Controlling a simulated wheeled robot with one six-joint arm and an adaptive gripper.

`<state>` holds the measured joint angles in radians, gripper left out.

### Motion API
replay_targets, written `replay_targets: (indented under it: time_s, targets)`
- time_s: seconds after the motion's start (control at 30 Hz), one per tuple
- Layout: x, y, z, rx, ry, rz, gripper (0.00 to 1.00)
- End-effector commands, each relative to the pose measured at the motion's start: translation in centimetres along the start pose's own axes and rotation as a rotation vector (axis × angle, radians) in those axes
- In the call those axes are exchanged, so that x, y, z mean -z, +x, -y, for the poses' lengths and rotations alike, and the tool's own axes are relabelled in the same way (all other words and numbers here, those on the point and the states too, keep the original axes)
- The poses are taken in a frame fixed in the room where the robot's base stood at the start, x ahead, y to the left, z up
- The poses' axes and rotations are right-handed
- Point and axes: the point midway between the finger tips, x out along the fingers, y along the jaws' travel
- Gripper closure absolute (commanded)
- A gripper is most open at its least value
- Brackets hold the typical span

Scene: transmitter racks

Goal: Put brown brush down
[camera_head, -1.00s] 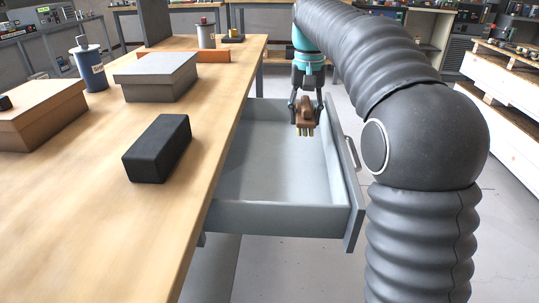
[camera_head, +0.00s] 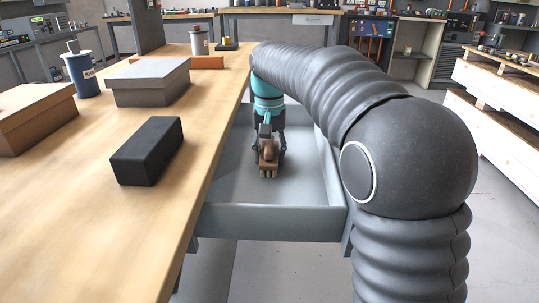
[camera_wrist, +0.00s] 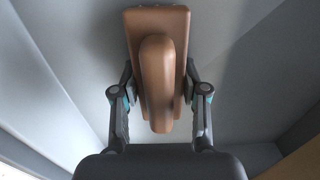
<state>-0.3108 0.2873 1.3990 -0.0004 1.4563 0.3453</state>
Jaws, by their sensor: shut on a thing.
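The brown brush (camera_head: 268,153) is between the fingers of my gripper (camera_head: 269,158), down inside the open grey drawer (camera_head: 270,218). Its pale bristles point downward in the head view. In the wrist view the brush (camera_wrist: 160,70) shows its brown back and raised handle, with one finger of my gripper (camera_wrist: 160,95) on each side. My gripper is shut on the brush. The grey drawer floor (camera_wrist: 235,40) lies behind it. I cannot tell whether the bristles touch the floor.
The wooden bench (camera_head: 90,230) runs along the left of the drawer. On it are a black block (camera_head: 148,150), a grey-lidded box (camera_head: 148,80), a brown box (camera_head: 35,118) and a blue canister (camera_head: 82,72). The drawer around the brush looks empty.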

Motion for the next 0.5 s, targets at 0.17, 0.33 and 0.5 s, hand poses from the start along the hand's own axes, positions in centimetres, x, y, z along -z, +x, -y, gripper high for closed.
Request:
replay_targets:
  time_s: [0.17, 0.33, 0.5]
  targets:
    - [0.01, -0.07, 0.0, 0.0, 0.0, -0.001, 0.89]
    - [0.02, 0.18, 0.0, 0.0, 0.0, -0.001, 0.44]
    - [0.02, 0.18, 0.0, 0.0, 0.0, -0.001, 0.31]
